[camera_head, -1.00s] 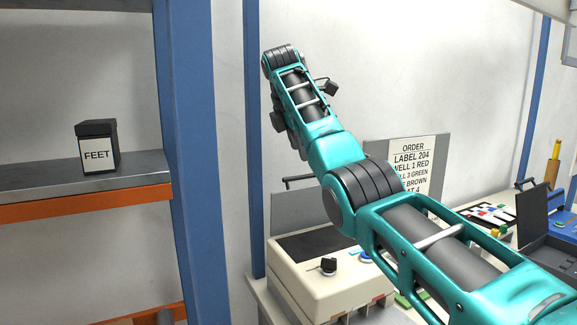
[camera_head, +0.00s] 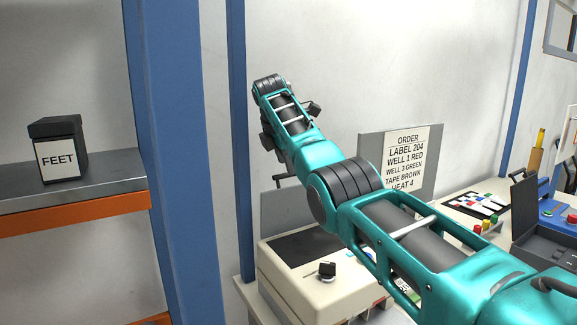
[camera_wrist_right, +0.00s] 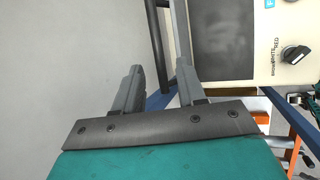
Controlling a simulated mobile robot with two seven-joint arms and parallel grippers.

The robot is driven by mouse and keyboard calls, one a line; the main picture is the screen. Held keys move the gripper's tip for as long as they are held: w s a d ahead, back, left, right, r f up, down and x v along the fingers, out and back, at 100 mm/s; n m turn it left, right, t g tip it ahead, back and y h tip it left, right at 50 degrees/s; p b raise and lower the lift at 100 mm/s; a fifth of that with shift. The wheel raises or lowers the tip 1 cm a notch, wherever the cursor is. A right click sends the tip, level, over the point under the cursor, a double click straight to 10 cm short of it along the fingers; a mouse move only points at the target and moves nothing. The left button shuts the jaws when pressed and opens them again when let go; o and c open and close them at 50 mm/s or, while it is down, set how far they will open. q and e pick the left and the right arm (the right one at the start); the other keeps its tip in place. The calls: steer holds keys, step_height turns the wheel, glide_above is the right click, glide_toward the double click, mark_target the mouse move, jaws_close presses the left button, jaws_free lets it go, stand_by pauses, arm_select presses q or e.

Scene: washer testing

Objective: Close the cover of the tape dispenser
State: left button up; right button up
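The tape dispenser (camera_head: 305,295) is a beige box with a dark top panel and a black knob (camera_head: 327,270). A grey panel (camera_head: 283,208), apparently its cover, stands raised at the back with a black bar handle at its upper left. My right arm crosses in front and hides the dispenser's right part. In the right wrist view my right gripper (camera_wrist_right: 157,62) has its two fingers apart, with a dark bar (camera_wrist_right: 158,40) seen between them; I cannot tell whether they touch. The dispenser's dark panel (camera_wrist_right: 223,40) shows to the right. My left gripper is out of view.
A blue post (camera_head: 240,150) stands just left of the dispenser. A shelf (camera_head: 85,192) at left carries a black box labelled FEET (camera_head: 58,150). An order sign (camera_head: 405,160) stands behind my arm. An open dark case (camera_head: 535,235) and coloured parts sit at right.

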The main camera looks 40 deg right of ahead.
steer(key=shift+x, duration=1.45)
steer(key=shift+c, duration=0.2)
jaws_close()
